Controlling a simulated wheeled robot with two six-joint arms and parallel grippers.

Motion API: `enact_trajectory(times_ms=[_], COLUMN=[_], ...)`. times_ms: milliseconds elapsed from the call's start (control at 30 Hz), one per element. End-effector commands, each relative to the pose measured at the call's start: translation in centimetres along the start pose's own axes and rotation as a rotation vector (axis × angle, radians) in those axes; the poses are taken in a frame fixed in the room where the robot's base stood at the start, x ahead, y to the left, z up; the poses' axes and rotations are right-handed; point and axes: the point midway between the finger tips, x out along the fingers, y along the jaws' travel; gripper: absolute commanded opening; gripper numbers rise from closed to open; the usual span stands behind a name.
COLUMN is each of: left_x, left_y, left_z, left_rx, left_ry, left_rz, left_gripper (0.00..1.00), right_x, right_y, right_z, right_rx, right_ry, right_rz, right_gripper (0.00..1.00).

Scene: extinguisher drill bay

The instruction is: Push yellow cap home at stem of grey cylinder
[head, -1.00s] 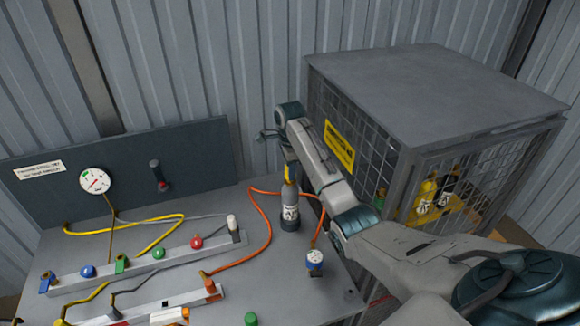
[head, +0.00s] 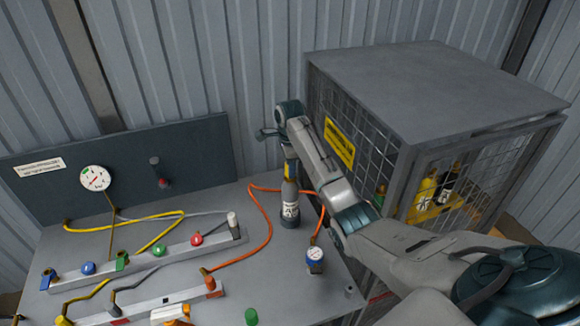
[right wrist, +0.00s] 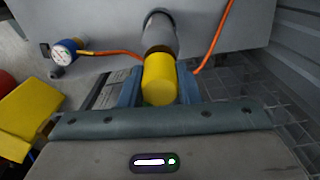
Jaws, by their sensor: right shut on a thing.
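The grey cylinder (head: 290,208) stands upright near the right end of the bench, with a pale label on its side. My right gripper (right wrist: 158,90) is shut on the yellow cap (right wrist: 159,79), one finger on each side. The cap is in line with the cylinder's stem end and meets a brownish collar in the right wrist view. How far the cap sits on the stem is hidden. In the head view the right gripper (head: 287,160) is above the cylinder and largely covers the cap. My left gripper is not in view.
A wire cage (head: 352,130) with yellow and dark cylinders inside stands close behind my right arm. A blue-rimmed gauge (head: 314,255) and an orange hose (head: 262,236) lie near the cylinder. Rails with coloured knobs (head: 150,255) fill the bench's left.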

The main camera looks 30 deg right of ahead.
Motion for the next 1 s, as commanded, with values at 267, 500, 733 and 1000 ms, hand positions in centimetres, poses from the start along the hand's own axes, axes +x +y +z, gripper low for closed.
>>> enact_trajectory(times_ms=[267,500,733,1000], left_x=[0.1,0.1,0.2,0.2], left_y=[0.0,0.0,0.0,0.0], left_z=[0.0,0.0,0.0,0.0], left_rx=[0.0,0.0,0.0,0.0], left_ry=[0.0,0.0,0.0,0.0], left_rz=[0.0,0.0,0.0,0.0], left_gripper=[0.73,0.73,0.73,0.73], right_x=[0.2,0.7,1.1,1.6], right_y=[0.0,0.0,0.0,0.0], right_z=[0.0,0.0,0.0,0.0], right_rx=[0.0,0.0,0.0,0.0], right_ry=[0.0,0.0,0.0,0.0], right_rz=[0.0,0.001,0.002,0.001], right_gripper=[0.06,0.06,0.06,0.06])
